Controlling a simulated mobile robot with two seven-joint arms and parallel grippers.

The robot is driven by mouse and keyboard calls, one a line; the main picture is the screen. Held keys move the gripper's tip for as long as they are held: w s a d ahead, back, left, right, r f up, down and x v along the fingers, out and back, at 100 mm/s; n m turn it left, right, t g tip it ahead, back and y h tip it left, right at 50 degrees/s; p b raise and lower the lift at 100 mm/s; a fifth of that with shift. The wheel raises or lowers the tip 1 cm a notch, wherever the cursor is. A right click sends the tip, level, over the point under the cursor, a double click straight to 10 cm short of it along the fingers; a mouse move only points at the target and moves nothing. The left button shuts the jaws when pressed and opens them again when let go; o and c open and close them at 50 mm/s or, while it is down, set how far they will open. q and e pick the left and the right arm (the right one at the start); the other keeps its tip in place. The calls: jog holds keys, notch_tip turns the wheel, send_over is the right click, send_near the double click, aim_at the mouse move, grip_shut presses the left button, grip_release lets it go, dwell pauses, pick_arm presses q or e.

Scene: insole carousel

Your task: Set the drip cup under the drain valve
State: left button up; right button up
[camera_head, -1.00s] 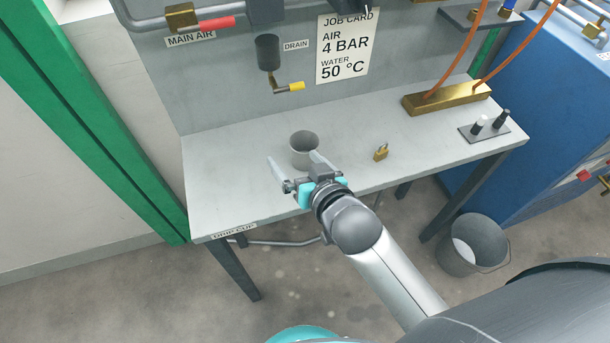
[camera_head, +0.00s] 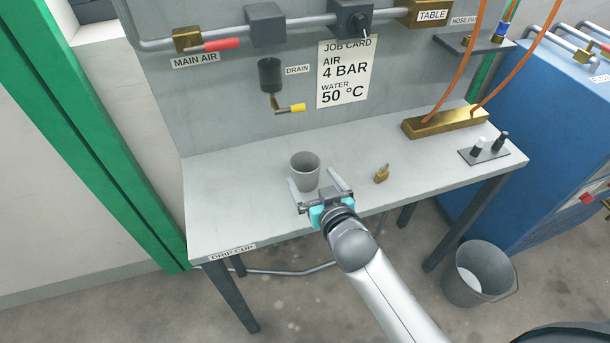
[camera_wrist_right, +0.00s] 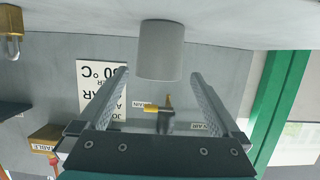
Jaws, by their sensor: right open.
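The grey drip cup (camera_head: 305,171) stands upright on the bench, below and a little right of the drain valve (camera_head: 290,108) in the head view. The valve has a brass body and yellow handle under a dark cylinder (camera_head: 270,75) on the back panel. My right gripper (camera_head: 312,177) is open and empty, its fingers pointing at the cup from the front. In the right wrist view, which is upside down, the cup (camera_wrist_right: 160,50) lines up with the gap between the fingertips (camera_wrist_right: 159,73). I cannot tell how far it is between them. My left gripper is out of view.
The grey bench (camera_head: 230,205) has a DRIP CUP label (camera_head: 232,250) at its front left edge. A brass padlock (camera_head: 382,174) lies right of the cup. A brass manifold (camera_head: 445,121) with orange hoses is at the back right. A bucket (camera_head: 480,273) stands on the floor.

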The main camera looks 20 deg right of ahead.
aim_at(301, 160)
jog(key=shift+x, duration=1.1)
jog(key=shift+b+x, duration=0.8)
jog(key=shift+x, duration=1.25)
jog(key=shift+c, duration=0.2)
jog(key=c, duration=1.2)
